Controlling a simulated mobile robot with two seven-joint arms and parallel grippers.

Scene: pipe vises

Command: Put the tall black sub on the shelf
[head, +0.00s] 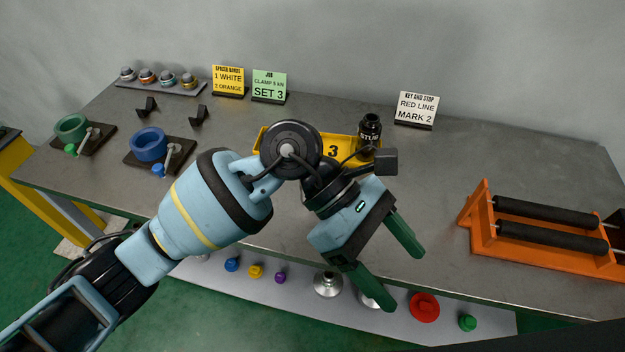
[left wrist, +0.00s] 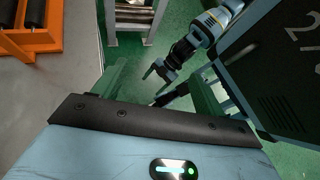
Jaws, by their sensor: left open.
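The tall black stub (head: 369,130), a bottle-like piece with pale lettering, stands upright at the right end of the yellow bin (head: 265,150) marked 3. My left arm partly covers the bin, and the stub's base is hidden. The grey lower shelf (head: 225,285) runs below the table's front edge. My left gripper (head: 403,280) is open and empty, in front of the stub and over the table's front edge, well apart from the stub. Its green fingers also show in the left wrist view (left wrist: 158,88). My right gripper (left wrist: 158,80) is small in that view; its opening is unclear.
The lower shelf holds small coloured knobs, metal flanged pieces, a red disc (head: 424,307) and a green knob (head: 467,323). An orange roller stand (head: 482,238) is at right. Green (head: 71,127) and blue (head: 149,144) vises stand at left.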

